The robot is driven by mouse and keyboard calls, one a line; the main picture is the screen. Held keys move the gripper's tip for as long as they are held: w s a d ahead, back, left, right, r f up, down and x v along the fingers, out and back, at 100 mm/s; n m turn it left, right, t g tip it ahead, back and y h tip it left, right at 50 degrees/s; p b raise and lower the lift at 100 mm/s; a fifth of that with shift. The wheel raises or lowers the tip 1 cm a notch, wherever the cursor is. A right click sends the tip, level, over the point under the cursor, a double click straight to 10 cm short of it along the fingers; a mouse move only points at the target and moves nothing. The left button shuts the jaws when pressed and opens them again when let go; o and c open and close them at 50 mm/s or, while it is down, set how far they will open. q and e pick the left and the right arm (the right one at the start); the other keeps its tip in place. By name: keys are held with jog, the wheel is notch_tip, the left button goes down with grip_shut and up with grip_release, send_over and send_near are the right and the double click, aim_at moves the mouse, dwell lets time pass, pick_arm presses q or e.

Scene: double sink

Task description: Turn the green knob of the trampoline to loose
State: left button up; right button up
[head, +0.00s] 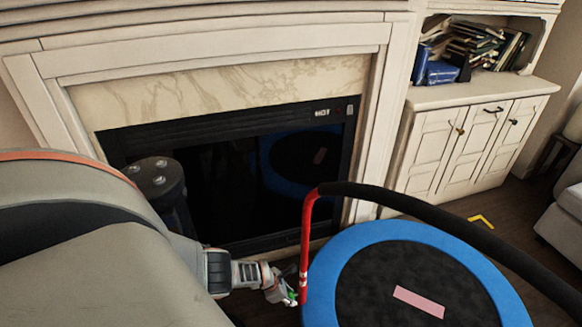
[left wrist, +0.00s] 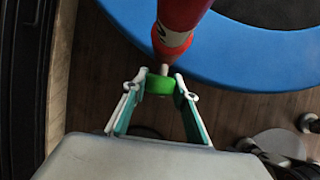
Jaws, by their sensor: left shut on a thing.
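The trampoline (head: 345,250) has a blue rim, a black mat with a pink patch, a red post (head: 307,235) and a black curved handlebar (head: 420,212). The green knob (left wrist: 159,85) sits at the lower part of the red post and shows small in the head view (head: 291,296). My left gripper (left wrist: 160,79) has its two fingers on either side of the knob, shut on it. In the head view my left gripper (head: 284,293) is beside the post, partly blurred into it. The knob's turned position cannot be told. My right gripper is not in view.
A fireplace with a black glass front (head: 225,185) stands behind the trampoline. A white cabinet (head: 470,145) with books is at the back right. A grey sofa (head: 562,225) is at the right edge. Some wooden floor (head: 495,205) is clear between cabinet and trampoline.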

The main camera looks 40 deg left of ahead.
pick_arm(q)
jog(key=shift+a+f, duration=0.2)
jog(key=shift+h+b, duration=0.4)
jog(key=shift+b, duration=0.1)
jog(key=shift+d+r+n+g+h+b, duration=0.1)
jog(key=shift+n+g+h+b, duration=0.2)
jog(key=shift+g+h+b, duration=0.15)
jog(key=shift+w+d+r, duration=0.1)
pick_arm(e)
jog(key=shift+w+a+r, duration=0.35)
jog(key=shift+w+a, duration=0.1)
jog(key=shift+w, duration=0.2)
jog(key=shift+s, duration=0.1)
pick_arm(q)
jog(key=o, duration=1.1)
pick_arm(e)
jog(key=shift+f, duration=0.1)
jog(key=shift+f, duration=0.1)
